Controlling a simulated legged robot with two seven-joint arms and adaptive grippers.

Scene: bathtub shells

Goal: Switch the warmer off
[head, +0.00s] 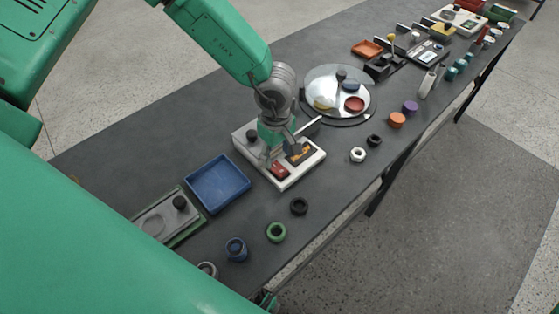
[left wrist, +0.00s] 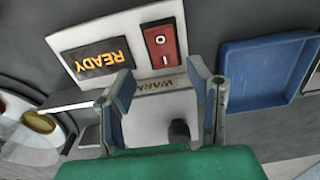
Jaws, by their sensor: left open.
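The warmer (head: 311,160) is a pale box on the dark bench with a red rocker switch (head: 279,170), a dark display and a black knob (head: 252,136). In the left wrist view the red switch (left wrist: 161,44) bears O and I marks. The display (left wrist: 95,57) beside it glows orange with READY. Which side of the switch is pressed I cannot tell. My left gripper (head: 280,150) is open and empty above the warmer. In the left wrist view its fingers (left wrist: 160,78) straddle the printed label, with the switch beyond the tips. Contact with the warmer cannot be told. My right gripper is not in view.
A blue tray (head: 218,184) lies left of the warmer. A round mirrored plate (head: 325,78) with small dishes stands behind it. A black ring (head: 299,206), a green ring (head: 276,232) and a white nut (head: 358,154) lie near the front edge. More fixtures stand farther along the bench.

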